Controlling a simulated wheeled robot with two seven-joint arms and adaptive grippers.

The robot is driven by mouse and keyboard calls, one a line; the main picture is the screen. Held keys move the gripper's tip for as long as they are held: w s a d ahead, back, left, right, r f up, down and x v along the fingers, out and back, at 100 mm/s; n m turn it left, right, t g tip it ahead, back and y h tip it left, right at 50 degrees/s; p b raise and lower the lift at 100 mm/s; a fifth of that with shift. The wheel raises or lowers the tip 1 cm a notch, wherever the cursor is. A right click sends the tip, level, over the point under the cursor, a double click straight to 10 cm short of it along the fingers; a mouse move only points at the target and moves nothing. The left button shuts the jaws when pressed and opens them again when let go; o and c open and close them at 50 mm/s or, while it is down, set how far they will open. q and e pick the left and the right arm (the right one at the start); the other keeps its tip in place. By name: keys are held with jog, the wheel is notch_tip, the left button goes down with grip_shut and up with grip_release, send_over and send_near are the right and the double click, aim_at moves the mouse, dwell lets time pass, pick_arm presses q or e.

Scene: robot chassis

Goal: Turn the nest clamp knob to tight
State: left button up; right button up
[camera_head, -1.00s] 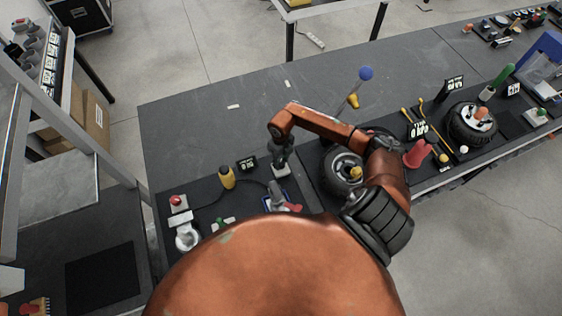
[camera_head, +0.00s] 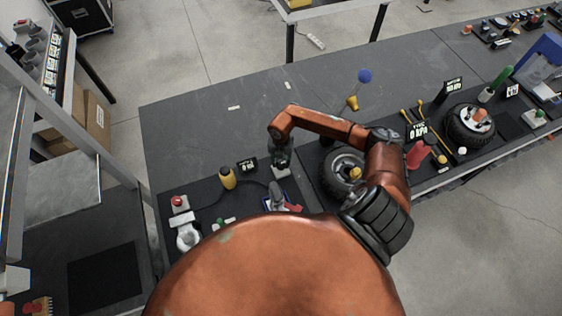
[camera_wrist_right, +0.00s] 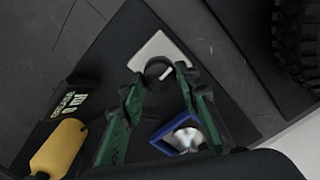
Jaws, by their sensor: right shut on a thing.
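The clamp knob (camera_wrist_right: 158,70) is a dark round knob with a white pointer mark, on a light square plate (camera_wrist_right: 150,50) in the right wrist view. My right gripper (camera_wrist_right: 157,78) has its green fingers on either side of the knob and is shut on it. In the head view my right gripper (camera_head: 281,160) points down over the small light plate (camera_head: 281,173), and its fingers hide the knob. My left gripper is not in view.
A wheel (camera_head: 343,172) lies to the right. A blue frame with a metal part (camera_wrist_right: 184,136) sits close by. The bench behind is mostly clear.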

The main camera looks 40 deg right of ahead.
aim_at(281, 163)
jog(key=m+p, duration=0.1)
jog(key=m, duration=0.3)
jog(key=shift+w+r, duration=0.1)
jog(key=shift+d+m+p, duration=0.1)
jog(key=shift+m+p, duration=0.55)
jog(key=shift+m, duration=0.75)
jog(key=o, duration=1.1)
jog(key=shift+o, duration=0.2)
notch_tip(281, 163, up, 12)
